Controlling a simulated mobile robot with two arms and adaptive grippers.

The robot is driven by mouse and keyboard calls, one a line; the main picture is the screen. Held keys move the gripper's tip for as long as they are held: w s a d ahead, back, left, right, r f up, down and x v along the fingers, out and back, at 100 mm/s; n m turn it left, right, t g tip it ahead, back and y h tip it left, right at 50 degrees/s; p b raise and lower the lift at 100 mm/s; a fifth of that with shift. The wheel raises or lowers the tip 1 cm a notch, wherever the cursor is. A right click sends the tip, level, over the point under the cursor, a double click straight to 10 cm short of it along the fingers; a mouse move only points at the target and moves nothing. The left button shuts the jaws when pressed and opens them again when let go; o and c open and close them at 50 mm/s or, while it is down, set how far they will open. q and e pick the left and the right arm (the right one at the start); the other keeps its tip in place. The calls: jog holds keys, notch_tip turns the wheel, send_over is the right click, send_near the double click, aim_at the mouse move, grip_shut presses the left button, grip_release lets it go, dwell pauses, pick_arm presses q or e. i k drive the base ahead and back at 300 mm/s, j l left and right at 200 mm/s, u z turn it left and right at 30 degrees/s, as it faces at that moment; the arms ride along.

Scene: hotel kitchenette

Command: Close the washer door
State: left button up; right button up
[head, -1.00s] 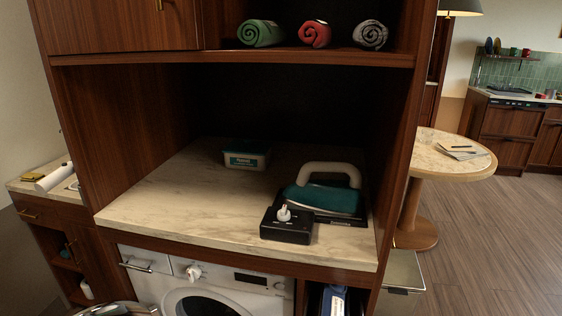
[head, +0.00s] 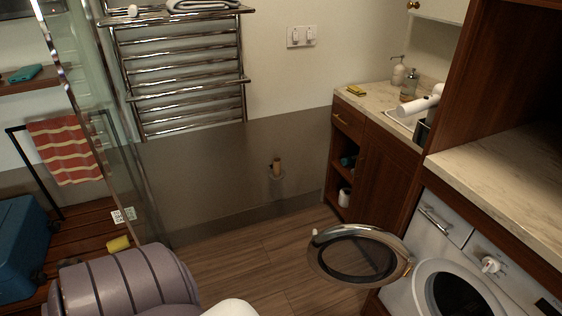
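The washer (head: 462,248) is white and stands under the counter at the lower right of the head view. Its round door (head: 352,257) has a chrome rim and dark glass. The door stands wide open, swung out to the left of the washer over the floor. The round drum opening (head: 458,296) is uncovered and dark inside, cut off by the bottom edge. A detergent drawer (head: 440,224) and a white knob (head: 490,265) are on the washer's front. Neither of my grippers shows.
Wood floor (head: 265,265) is clear left of the door. A wooden cabinet (head: 378,165) with a sink counter stands behind it. A ribbed grey-purple object (head: 125,285) fills the lower left. A glass panel (head: 95,110) and towel rail (head: 185,85) stand behind.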

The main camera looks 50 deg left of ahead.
aim_at(403, 265)
jog(key=j+u, duration=0.25)
jog(key=u, duration=0.15)
jog(key=i+j+u, duration=0.1)
jog(key=u, duration=0.35)
jog(key=i+j+u, duration=0.1)
jog(key=j+u, duration=0.3)
jog(key=i+j, duration=0.15)
jog(key=i, duration=0.3)
jog(key=i+j, duration=0.15)
jog(key=i, duration=0.3)
jog(key=i+z, duration=0.25)
jog(key=z, duration=0.15)
jog(key=i+j+z, duration=0.15)
jog(key=z, duration=0.25)
jog(key=i+j+z, duration=0.25)
jog(key=z, duration=0.15)
jog(key=i, duration=0.05)
